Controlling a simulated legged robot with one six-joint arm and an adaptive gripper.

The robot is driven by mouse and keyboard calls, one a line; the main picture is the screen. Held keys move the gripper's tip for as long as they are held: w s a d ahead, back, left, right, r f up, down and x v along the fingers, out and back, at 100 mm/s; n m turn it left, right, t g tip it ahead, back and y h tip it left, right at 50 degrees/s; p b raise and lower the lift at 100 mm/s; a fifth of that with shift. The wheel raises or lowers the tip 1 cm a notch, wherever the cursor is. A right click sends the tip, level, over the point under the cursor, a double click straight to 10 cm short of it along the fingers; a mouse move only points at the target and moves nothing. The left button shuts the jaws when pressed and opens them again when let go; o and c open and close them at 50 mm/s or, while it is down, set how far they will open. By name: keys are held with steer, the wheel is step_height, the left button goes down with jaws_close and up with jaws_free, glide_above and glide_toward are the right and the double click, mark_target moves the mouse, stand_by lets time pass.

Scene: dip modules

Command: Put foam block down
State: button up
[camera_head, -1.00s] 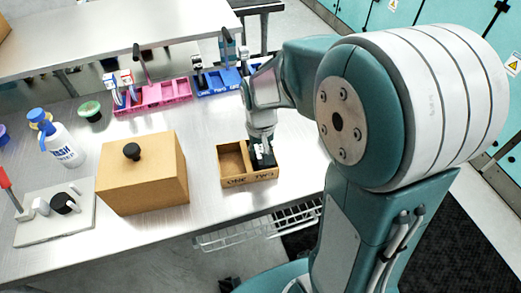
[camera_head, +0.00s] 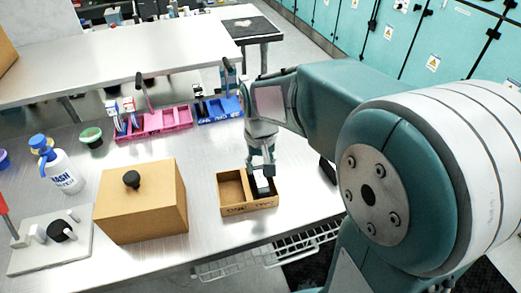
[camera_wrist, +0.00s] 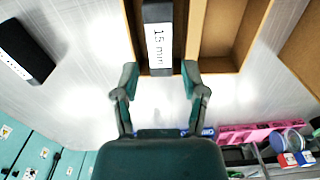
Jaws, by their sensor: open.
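The foam block (camera_head: 262,185) is black with a white label. It stands in the right compartment of a two-compartment cardboard-coloured tray (camera_head: 236,211) in the head view. In the wrist view the block (camera_wrist: 158,12) shows its "15 mm" label, and the tray (camera_wrist: 213,66) lies around and beside it. My gripper (camera_head: 262,168) is just above the block in the head view. In the wrist view my gripper (camera_wrist: 160,72) is open, its fingertips on either side of the block's near end, with gaps on both sides. The block's lower part is hidden.
Another dark block (camera_wrist: 25,50) lies on the bench outside the tray. A brown box with a black knob (camera_head: 140,205) stands left of the tray. Pink (camera_head: 160,124) and blue (camera_head: 218,110) racks stand behind. Bare bench lies between.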

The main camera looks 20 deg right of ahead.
mark_target(260, 178)
step_height(260, 178, up, 6)
steer(key=s+r+t, duration=0.1)
steer(key=s+t, duration=0.1)
steer(key=s, duration=0.5)
steer(key=s+r+n+t, duration=0.1)
steer(key=s+r+t, duration=0.1)
steer(key=s, duration=0.5)
steer(key=shift+t, duration=0.8)
